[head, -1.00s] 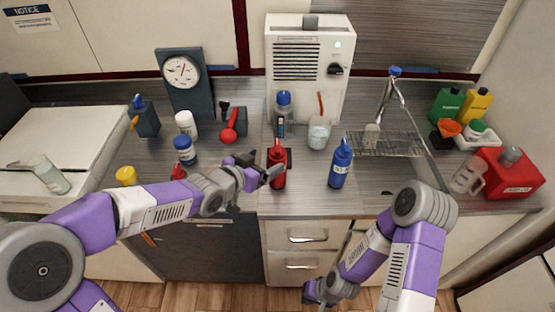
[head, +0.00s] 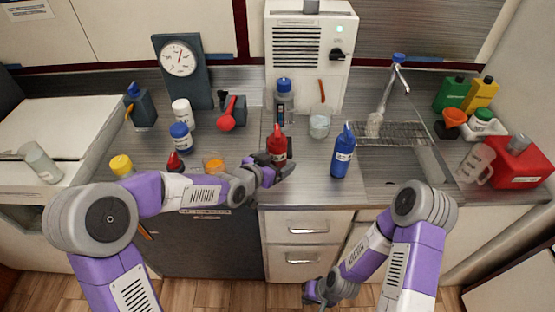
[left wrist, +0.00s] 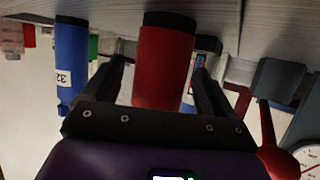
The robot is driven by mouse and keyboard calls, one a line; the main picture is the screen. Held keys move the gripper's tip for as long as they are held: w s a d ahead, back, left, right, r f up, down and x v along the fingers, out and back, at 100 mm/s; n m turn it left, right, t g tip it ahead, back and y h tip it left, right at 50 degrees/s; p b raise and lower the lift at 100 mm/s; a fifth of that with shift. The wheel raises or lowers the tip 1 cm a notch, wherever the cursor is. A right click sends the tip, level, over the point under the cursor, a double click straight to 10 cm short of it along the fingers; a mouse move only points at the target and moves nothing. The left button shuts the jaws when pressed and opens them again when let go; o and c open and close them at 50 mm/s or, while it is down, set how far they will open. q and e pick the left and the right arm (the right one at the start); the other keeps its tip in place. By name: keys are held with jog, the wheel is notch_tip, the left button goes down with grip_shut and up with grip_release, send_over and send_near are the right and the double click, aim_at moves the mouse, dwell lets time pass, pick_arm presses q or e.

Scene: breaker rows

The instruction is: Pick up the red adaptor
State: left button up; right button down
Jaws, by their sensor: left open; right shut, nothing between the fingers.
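An upright red bottle-shaped item (head: 277,143) stands near the counter's front edge. My left gripper (head: 275,168) is open around its lower part. In the left wrist view, which is upside down, the red body (left wrist: 165,62) with a black end lies between the two fingers (left wrist: 163,85), with gaps beside it. A red round-ended item (head: 227,121) lies farther back, and a small red-tipped item (head: 174,161) stands at left. No label reads adaptor, so I cannot tell which red item it is. My right gripper (head: 318,292) is shut and empty, low before the drawers.
A blue bottle (head: 342,152) stands just right of the red one. A blue-capped bottle (head: 284,100) and a glass beaker (head: 320,123) stand behind. A white jar with blue lid (head: 181,137) and an orange-filled dish (head: 213,162) are at left. The sink (head: 400,165) is at right.

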aim_at(277, 136)
pick_arm(q)
jog(key=shift+w+d+f, duration=0.1)
jog(key=shift+w+d, duration=0.1)
jog(key=shift+w, duration=0.05)
jog(key=shift+c, duration=0.3)
jog(key=c, duration=1.3)
notch_tip(277, 136, up, 10)
jog(key=p, duration=0.3)
jog(key=shift+c, duration=0.3)
